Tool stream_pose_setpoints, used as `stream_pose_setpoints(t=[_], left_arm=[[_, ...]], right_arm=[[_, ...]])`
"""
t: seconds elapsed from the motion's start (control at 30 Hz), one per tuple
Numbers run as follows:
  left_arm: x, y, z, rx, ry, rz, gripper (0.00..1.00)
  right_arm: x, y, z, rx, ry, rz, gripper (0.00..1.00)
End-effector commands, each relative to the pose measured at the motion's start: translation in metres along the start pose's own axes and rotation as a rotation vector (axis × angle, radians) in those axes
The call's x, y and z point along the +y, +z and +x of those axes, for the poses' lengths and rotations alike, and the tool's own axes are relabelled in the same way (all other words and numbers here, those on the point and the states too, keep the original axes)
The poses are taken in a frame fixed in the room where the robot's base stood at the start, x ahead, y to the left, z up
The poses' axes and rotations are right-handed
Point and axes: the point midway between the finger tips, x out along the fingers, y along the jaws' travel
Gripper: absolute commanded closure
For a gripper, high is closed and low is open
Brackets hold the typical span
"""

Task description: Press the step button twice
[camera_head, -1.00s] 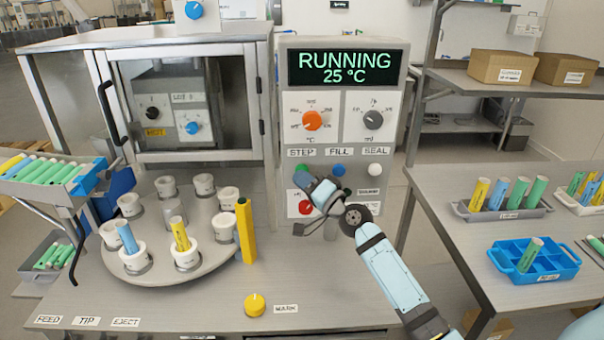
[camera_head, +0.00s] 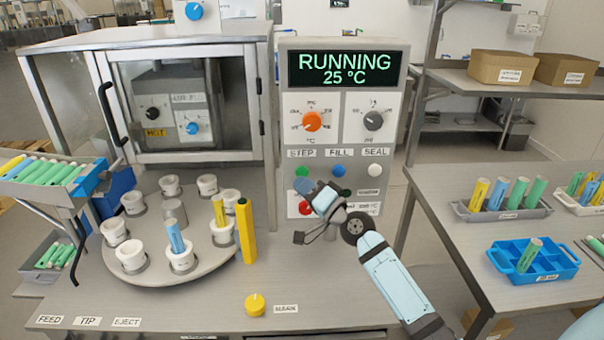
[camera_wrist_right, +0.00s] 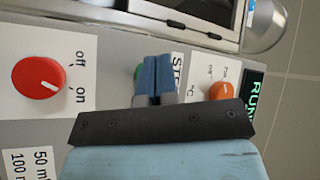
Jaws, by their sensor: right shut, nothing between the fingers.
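The green step button (camera_head: 302,172) is on the machine's panel, under the STEP label (camera_head: 301,153). My right gripper (camera_head: 301,187) is in front of the panel, its blue fingertips just below the button in the head view. In the right wrist view, the shut, empty fingertips (camera_wrist_right: 157,60) partly cover the green button (camera_wrist_right: 138,72) and the STEP label (camera_wrist_right: 177,75). I cannot tell whether they touch the button. The display (camera_head: 345,68) reads RUNNING 25 °C. My left gripper is not in view.
The blue FILL button (camera_head: 338,171) and white SEAL button (camera_head: 374,171) are beside it. A red on/off knob (camera_wrist_right: 39,78) is close by. A round carousel (camera_head: 215,262) with white cups, one holding a blue tube (camera_head: 175,236) and one a yellow tube (camera_head: 219,211), is left.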

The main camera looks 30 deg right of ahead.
Motion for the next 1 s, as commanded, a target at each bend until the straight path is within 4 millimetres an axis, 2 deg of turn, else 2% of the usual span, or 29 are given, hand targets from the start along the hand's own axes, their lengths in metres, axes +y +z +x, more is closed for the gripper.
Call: stream_pose_setpoints(t=[0.5,1.0], left_arm=[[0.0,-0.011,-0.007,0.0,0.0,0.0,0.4],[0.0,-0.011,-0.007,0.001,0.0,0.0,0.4]], right_arm=[[-0.024,0.023,-0.032,-0.002,0.0,0.001,1.0],[-0.024,0.024,-0.032,0.0,0.0,0.001,1.0]])
